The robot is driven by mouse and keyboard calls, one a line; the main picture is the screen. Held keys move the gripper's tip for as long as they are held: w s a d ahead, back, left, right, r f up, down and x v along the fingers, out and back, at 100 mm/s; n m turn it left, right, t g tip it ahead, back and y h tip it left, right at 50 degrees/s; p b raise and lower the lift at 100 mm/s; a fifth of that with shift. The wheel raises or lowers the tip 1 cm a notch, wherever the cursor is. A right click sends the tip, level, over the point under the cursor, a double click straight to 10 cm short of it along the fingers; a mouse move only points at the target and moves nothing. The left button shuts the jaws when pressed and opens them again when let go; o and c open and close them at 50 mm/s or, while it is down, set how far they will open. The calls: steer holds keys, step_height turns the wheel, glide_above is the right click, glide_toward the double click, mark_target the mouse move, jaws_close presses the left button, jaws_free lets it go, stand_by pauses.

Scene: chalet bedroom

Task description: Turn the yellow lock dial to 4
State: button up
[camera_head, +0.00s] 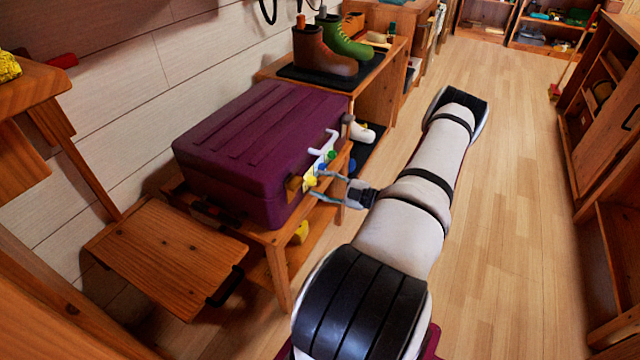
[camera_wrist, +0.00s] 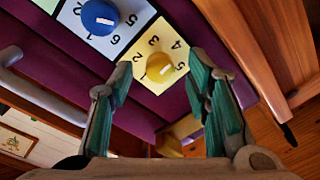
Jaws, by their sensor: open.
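The yellow lock dial (camera_head: 311,181) is on the front of the purple suitcase (camera_head: 262,140). In the wrist view the round yellow dial (camera_wrist: 158,67) sits on a pale yellow plate with black digits around it; 1, 2, 3, 4 and 5 can be read. A short pale mark shows on the dial, but I cannot tell which digit it points to. My gripper (camera_wrist: 160,75) is open, its two fingers on either side of the dial, with gaps showing. In the head view my gripper (camera_head: 324,187) reaches the case front from the right.
A blue dial (camera_wrist: 100,17) on a white plate sits beside the yellow one. A white handle (camera_head: 326,145) juts from the case front. The suitcase lies on a wooden bench (camera_head: 285,255), with a yellow object (camera_head: 300,232) below. Boots (camera_head: 325,55) stand behind. The floor at right is clear.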

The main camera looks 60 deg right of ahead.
steer(key=s+d, duration=0.1)
steer(key=s, duration=1)
steer(key=shift+d, duration=0.35)
